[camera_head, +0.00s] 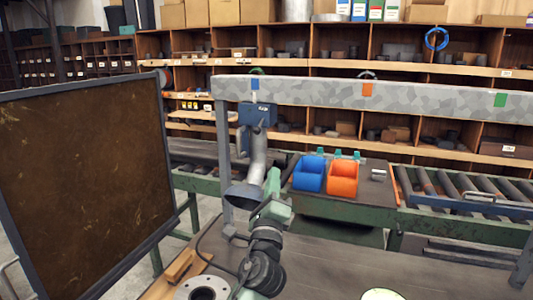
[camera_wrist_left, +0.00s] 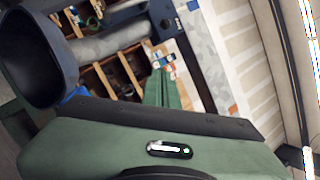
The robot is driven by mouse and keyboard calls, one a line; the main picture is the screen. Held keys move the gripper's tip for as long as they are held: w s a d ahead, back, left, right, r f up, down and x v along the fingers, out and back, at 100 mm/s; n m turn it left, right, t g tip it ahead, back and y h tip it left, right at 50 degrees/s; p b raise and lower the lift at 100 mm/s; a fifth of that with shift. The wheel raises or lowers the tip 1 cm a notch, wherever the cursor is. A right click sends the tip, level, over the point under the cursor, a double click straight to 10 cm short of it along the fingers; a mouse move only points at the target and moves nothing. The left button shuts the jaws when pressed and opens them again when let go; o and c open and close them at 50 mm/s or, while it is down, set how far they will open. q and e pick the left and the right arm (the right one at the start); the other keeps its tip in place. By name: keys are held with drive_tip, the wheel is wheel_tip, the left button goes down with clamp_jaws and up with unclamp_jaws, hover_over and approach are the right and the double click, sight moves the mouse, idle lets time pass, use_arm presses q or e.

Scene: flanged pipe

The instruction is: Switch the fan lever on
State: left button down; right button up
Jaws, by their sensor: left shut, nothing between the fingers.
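A blue box (camera_head: 257,114) hangs under the grey beam, at the top of a grey extraction duct (camera_head: 258,155). The duct ends below in a wide hood (camera_head: 243,195). A lever on the box is too small to tell. My left gripper (camera_head: 272,180), green, points up just right of the hood, below the box; it is shut and empty. In the left wrist view my shut gripper fingers (camera_wrist_left: 164,88) point toward the shelves, with the hood (camera_wrist_left: 35,60) and duct (camera_wrist_left: 110,42) at the left and the blue box (camera_wrist_left: 164,20) above. My right gripper is not in view.
A flanged pipe (camera_head: 203,289) stands on the workbench (camera_head: 330,265) at the front. Blue (camera_head: 309,174) and orange (camera_head: 343,179) bins stand behind on a green-framed bench. A large dark board (camera_head: 85,185) fills the left. The beam (camera_head: 400,95) spans overhead.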

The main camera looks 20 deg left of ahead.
sight(260, 126)
use_arm(q)
drive_tip(key=w+a+r+p, duration=0.4)
drive_tip(key=w+a+r, duration=0.1)
drive_tip(key=w, duration=0.3)
drive_tip(key=shift+r, duration=0.6)
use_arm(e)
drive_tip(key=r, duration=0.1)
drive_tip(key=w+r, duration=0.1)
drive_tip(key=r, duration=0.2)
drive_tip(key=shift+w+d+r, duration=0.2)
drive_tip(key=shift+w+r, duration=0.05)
use_arm(q)
drive_tip(key=shift+w, duration=0.15)
drive_tip(key=shift+r, duration=0.1)
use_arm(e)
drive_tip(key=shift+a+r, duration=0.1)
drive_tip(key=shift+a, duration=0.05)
use_arm(q)
drive_tip(key=shift+r+p, duration=0.1)
drive_tip(key=shift+p, duration=0.25)
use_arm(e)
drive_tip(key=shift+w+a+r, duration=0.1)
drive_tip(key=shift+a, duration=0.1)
